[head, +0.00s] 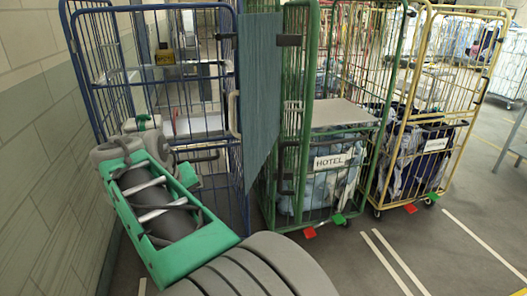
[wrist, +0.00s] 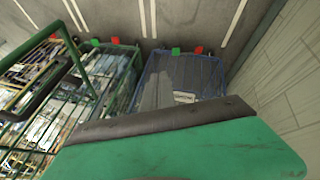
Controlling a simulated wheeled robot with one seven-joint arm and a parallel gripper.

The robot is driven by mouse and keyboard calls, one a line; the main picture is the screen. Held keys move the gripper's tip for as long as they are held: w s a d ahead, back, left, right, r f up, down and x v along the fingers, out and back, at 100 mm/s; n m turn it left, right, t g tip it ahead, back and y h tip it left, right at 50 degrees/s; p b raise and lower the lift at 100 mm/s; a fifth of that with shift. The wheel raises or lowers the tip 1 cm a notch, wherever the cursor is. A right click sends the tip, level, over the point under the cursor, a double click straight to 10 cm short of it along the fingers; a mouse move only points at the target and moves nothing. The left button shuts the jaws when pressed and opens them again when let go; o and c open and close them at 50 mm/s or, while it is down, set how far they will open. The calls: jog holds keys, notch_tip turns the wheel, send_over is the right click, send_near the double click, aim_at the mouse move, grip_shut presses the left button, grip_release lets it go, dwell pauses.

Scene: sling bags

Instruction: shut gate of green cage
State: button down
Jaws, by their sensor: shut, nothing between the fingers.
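The green cage (head: 340,128) stands in the middle of the head view, with a grey shelf and a bag labelled HOTEL inside. Its gate (head: 298,120) appears swung outward at the cage's left side, seen almost edge-on. The gate's green frame also appears at the left of the wrist view (wrist: 88,75), apart from my gripper. My gripper (head: 138,122) is raised in front of the blue cage, left of the gate, and seems to touch neither. In the wrist view its dark edge (wrist: 165,120) spans the lower middle. It is shut and empty; its fingertips are hard to make out.
A blue cage (head: 238,70) stands left of the green one, near a block wall (head: 35,130). A blue-grey panel (head: 262,85) hangs between them. A yellow cage (head: 425,85) stands close on the right. The striped floor (head: 440,255) at front right is clear.

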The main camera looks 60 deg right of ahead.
jog(key=s+d+r+m+g+h+p, duration=0.25)
jog(key=s+d+r+m, duration=0.35)
jog(key=d+r, duration=0.6)
jog(key=s+d+f+n+b, duration=0.1)
jog(key=s+d+f, duration=0.4)
jog(key=d+f, duration=0.4)
jog(key=shift+s+d+f+g, duration=0.25)
jog(key=shift+d+g, duration=0.1)
jog(key=shift+d, duration=0.7)
jog(key=shift+y, duration=0.25)
